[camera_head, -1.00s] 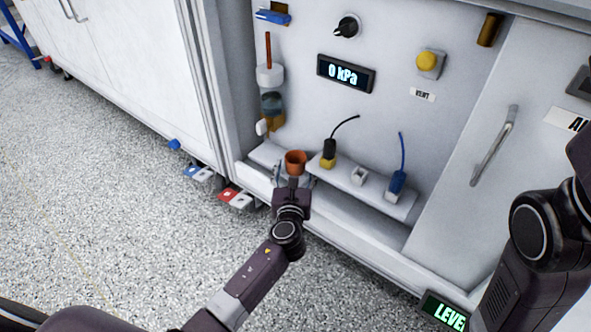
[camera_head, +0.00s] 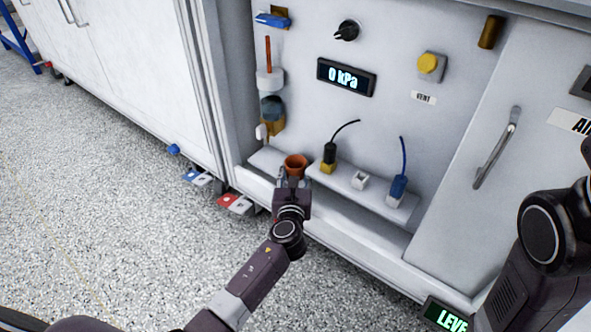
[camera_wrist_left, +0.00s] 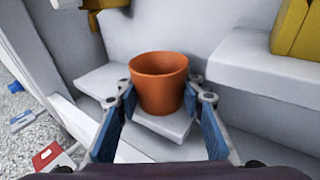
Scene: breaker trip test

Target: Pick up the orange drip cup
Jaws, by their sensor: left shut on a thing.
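The orange drip cup (camera_head: 295,162) stands upright, open end up, at the shelf near the panel's lower left. In the left wrist view the cup (camera_wrist_left: 159,82) sits between the blue-padded fingers over a small white ledge (camera_wrist_left: 160,128). My left gripper (camera_head: 293,178) is shut on the cup, with a finger on each side of it; it also shows in the left wrist view (camera_wrist_left: 160,100). I cannot tell whether the cup's base touches the ledge. My right arm (camera_head: 541,235) shows at the right edge, but its gripper is out of view.
A white shelf (camera_head: 345,179) to the right of the cup holds a yellow plug (camera_head: 327,167) and a blue plug (camera_head: 398,186). A filter assembly (camera_head: 271,108) hangs above left. Red and blue pedals (camera_head: 229,199) are near the floor. A door handle (camera_head: 496,152) is at right.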

